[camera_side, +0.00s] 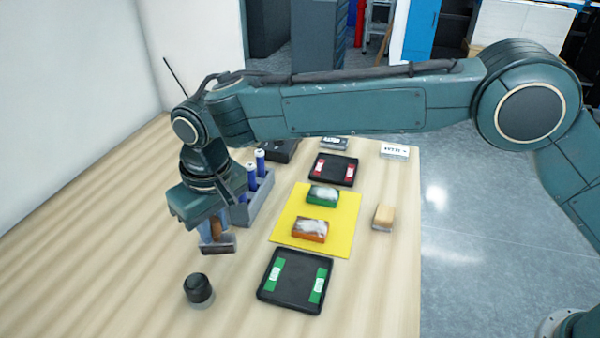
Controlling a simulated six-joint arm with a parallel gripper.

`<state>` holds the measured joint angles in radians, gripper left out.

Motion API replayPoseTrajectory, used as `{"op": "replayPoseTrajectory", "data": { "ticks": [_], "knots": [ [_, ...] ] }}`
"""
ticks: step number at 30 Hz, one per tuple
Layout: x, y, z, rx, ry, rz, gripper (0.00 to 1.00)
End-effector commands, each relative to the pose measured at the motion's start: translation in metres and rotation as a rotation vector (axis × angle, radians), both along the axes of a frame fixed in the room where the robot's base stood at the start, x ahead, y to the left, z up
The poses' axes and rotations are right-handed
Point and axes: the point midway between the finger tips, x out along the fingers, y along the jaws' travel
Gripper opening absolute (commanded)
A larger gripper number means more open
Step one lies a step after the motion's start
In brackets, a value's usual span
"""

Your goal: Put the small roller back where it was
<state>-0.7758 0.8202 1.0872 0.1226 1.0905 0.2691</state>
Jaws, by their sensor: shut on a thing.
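My gripper (214,243) points down at the left of the table, just in front of the grey rack. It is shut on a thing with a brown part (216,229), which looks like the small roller. The fingers hide much of it. A dark grey block-like piece (222,245) shows at the fingertips; I cannot tell if it is part of the held thing or touches the table.
A grey rack (262,197) with blue bottles stands behind my gripper. A black knob-like object (198,289) stands in front. Right are a yellow mat (284,223) with green and orange blocks, black trays (292,281) (333,169), and a tan block (384,214).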

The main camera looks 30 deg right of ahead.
Motion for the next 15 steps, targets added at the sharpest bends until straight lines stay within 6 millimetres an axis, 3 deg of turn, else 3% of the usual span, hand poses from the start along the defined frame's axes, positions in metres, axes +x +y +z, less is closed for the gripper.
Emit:
{"op": "replayPoseTrajectory", "data": {
  "ticks": [5,15],
  "knots": [
    [0.0,0.0,-0.004,0.0,0.0,0.0,0.0],
    [0.0,0.0,-0.037,0.001,0.0,-0.001,0.0]
  ]
}}
